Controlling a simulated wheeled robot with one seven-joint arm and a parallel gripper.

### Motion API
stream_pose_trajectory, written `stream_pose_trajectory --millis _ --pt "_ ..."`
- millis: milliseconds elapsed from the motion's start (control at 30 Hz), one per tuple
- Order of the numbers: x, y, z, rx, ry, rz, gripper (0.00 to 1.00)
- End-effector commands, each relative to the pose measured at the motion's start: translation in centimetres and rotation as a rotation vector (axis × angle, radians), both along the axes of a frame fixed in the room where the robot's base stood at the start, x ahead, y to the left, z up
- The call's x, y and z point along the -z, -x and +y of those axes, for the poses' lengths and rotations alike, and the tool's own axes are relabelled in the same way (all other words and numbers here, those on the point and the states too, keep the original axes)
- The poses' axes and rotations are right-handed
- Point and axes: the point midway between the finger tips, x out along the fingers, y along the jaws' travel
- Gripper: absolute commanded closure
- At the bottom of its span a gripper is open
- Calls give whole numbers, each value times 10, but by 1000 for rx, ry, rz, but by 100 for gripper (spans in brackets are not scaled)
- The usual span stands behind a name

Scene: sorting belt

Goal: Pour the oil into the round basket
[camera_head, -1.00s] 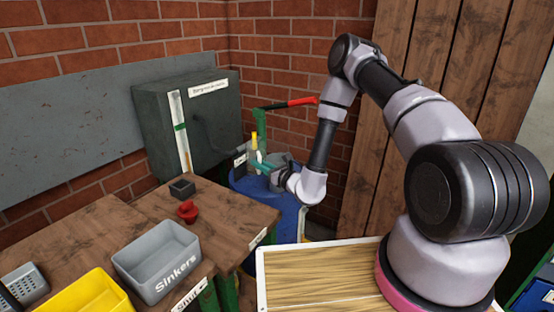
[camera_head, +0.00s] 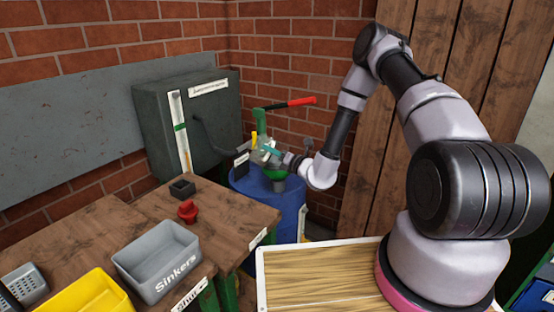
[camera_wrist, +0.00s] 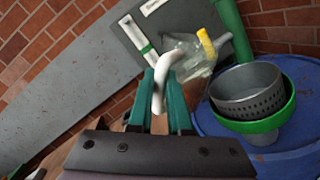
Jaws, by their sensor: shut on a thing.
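My gripper (camera_wrist: 170,100) is shut on the white handle (camera_wrist: 163,72) of a clear jug with a yellow spout. The jug (camera_wrist: 197,58) is in the upper middle of the wrist view and looks tilted there; the oil level inside is unclear. In the head view my gripper (camera_head: 272,151) holds it above the blue barrel. The round grey basket (camera_wrist: 248,88) with a perforated side sits in a green funnel (camera_wrist: 262,130) on the barrel. In the wrist view the basket is right of the jug, apart from my fingers. In the head view the jug and gripper largely hide it.
The blue barrel (camera_head: 285,207) stands beside the wooden table (camera_head: 232,210). A dark green cabinet (camera_head: 190,120) and a red-handled green lever (camera_head: 290,103) are behind. On the table are a grey Sinkers bin (camera_head: 158,258), a yellow bin (camera_head: 90,293) and a small red object (camera_head: 187,211).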

Motion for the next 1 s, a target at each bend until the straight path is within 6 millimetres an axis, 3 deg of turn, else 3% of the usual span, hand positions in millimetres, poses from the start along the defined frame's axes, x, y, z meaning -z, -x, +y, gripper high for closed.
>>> stream_pose_trajectory --millis 367,600,1000 --pt "4 -7 -9 0 -197 148 100" --pt "-8 -11 -15 -2 -323 240 100" --pt "-3 -16 -21 -5 -443 329 100"
